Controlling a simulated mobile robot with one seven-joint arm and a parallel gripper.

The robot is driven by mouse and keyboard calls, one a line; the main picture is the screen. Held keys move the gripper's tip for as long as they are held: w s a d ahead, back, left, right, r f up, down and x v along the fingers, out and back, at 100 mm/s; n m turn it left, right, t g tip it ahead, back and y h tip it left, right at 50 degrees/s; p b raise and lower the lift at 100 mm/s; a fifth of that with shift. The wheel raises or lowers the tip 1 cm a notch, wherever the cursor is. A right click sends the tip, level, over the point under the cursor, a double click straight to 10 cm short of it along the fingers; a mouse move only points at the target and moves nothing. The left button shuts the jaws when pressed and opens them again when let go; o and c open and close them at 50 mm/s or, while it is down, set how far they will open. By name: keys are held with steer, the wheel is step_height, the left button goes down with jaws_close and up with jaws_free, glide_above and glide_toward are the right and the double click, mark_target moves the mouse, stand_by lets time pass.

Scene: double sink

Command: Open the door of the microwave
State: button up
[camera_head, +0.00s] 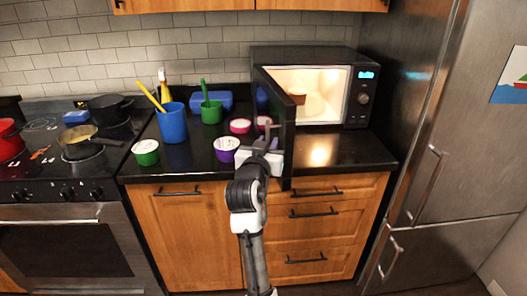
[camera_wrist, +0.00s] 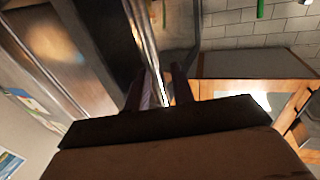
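The microwave (camera_head: 358,97) stands on the counter at the back right. Its door (camera_head: 287,128) is swung wide open toward me, and the lit inside (camera_head: 318,90) shows, with a brown item (camera_head: 299,97) in it. My gripper (camera_head: 267,137) is at the left, outer face of the door, near its free edge. In the wrist view a shiny bar (camera_wrist: 146,42), which looks like the door handle, runs down between the fingers of my gripper (camera_wrist: 163,82). The fingers look closed on it with a narrow gap; the exact contact is partly hidden.
Left of the door stand a blue cup (camera_head: 173,123), a green cup (camera_head: 211,112) and several small tubs, one purple (camera_head: 226,148) close to my gripper. The stove (camera_head: 65,150) is at the left, the fridge (camera_head: 450,130) at the right. The counter before the microwave (camera_head: 345,150) is clear.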

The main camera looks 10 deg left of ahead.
steer(key=s+b, duration=0.3)
steer(key=s, duration=1)
steer(key=shift+s+b, duration=0.25)
steer(key=shift+b, duration=0.05)
